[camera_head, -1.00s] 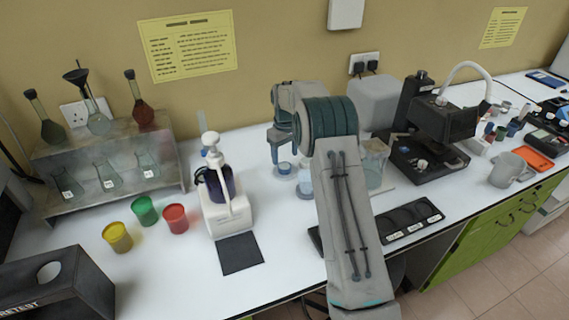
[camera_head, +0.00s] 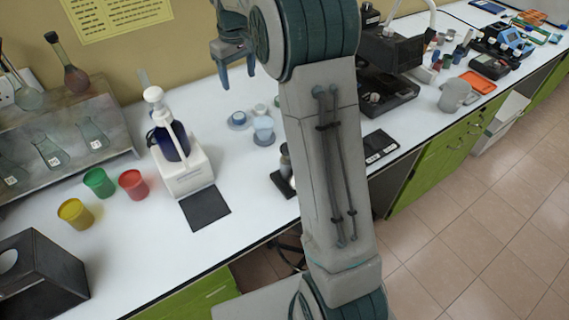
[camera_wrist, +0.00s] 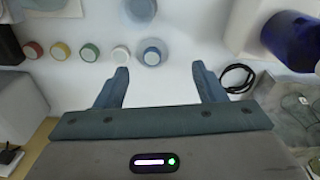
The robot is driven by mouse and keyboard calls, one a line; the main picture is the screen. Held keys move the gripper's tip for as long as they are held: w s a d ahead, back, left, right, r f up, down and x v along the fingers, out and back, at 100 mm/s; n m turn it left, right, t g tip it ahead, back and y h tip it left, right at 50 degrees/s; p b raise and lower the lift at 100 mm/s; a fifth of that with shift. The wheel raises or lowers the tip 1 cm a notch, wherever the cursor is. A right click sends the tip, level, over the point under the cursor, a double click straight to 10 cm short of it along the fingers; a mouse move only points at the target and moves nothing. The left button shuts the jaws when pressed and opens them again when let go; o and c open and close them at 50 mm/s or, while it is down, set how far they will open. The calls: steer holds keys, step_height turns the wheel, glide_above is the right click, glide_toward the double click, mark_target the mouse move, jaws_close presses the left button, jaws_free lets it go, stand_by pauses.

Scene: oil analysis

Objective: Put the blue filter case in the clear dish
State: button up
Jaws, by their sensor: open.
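The blue filter case (camera_head: 238,119) is a small round case with a pale top, lying on the white bench. It also shows in the wrist view (camera_wrist: 152,51), at the right end of a row of small cases. A pale bluish see-through vessel (camera_head: 263,128) with a round base stands just in front of it and seems to be the clear dish; its bluish shape is cut by the top edge of the wrist view (camera_wrist: 140,8). My gripper (camera_head: 236,78) is open and empty above the bench, behind the case. Its fingers (camera_wrist: 160,80) are apart with only bench between them.
A white case (camera_head: 260,108) sits beside the blue one; green (camera_wrist: 90,53), yellow (camera_wrist: 61,50) and red (camera_wrist: 33,50) cases continue the row. A dispenser with a blue bottle (camera_head: 172,135) stands left. A black cable (camera_wrist: 237,78) lies near my right finger.

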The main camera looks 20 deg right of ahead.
steer(key=s+r+m+t, duration=0.15)
steer(key=s+r, duration=0.25)
steer(key=s, duration=1.2)
steer(key=s+f+m, duration=0.1)
steer(key=s+f, duration=0.1)
steer(key=s, duration=0.6)
steer(key=s+f+m, duration=0.1)
steer(key=s+f, duration=0.2)
steer(key=s, duration=0.6)
steer(key=shift+t, duration=0.45)
steer(key=shift+m, duration=0.25)
